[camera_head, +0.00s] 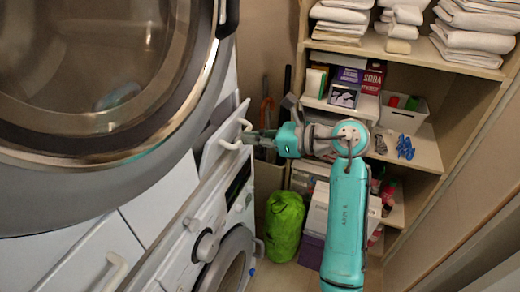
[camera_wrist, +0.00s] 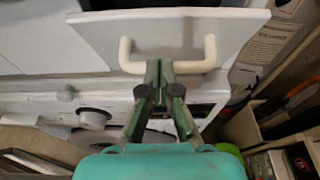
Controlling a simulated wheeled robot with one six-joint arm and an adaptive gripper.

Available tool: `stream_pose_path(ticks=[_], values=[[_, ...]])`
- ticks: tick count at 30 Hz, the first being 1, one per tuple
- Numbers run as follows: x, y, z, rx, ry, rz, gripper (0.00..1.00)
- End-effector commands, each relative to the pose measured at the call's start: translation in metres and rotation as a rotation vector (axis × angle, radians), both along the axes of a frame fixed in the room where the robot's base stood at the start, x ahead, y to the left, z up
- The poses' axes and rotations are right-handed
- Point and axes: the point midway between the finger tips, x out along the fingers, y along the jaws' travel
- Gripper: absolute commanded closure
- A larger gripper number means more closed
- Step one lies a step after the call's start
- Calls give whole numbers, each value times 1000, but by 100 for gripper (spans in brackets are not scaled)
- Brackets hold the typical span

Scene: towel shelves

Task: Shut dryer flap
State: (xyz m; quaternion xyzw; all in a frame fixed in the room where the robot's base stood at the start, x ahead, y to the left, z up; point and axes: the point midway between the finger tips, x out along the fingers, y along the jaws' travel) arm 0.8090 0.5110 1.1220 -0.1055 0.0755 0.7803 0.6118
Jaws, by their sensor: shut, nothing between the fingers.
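The flap (camera_head: 216,140) is a pale grey panel with a white bar handle (camera_head: 236,135), between the big round door above and the lower machine. It looks tilted out from the front. In the wrist view the flap (camera_wrist: 120,35) fills the upper middle, with its U-shaped handle (camera_wrist: 209,50) facing me. My gripper (camera_head: 250,137) is shut and empty, with its fingertips at the handle. In the wrist view the fingertips (camera_wrist: 159,66) overlap the middle of the handle bar and hide part of it. I cannot tell whether they touch it.
The round door (camera_head: 80,150) fills the upper left. A lower machine (camera_head: 215,215) with a knob stands below the flap. A green bag (camera_head: 285,225) lies on the floor. Shelves (camera_head: 448,62) with towels and boxes stand right, close to my arm.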

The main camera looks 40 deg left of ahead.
Motion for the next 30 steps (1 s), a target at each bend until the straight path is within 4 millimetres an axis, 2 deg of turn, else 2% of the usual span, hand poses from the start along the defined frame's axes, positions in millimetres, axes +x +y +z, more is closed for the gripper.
stream_pose_path(ticks=[6,15,30], values=[[-4,17,16,0,-2,1,100],[-8,31,26,1,0,1,100],[-9,35,28,1,-1,0,100]])
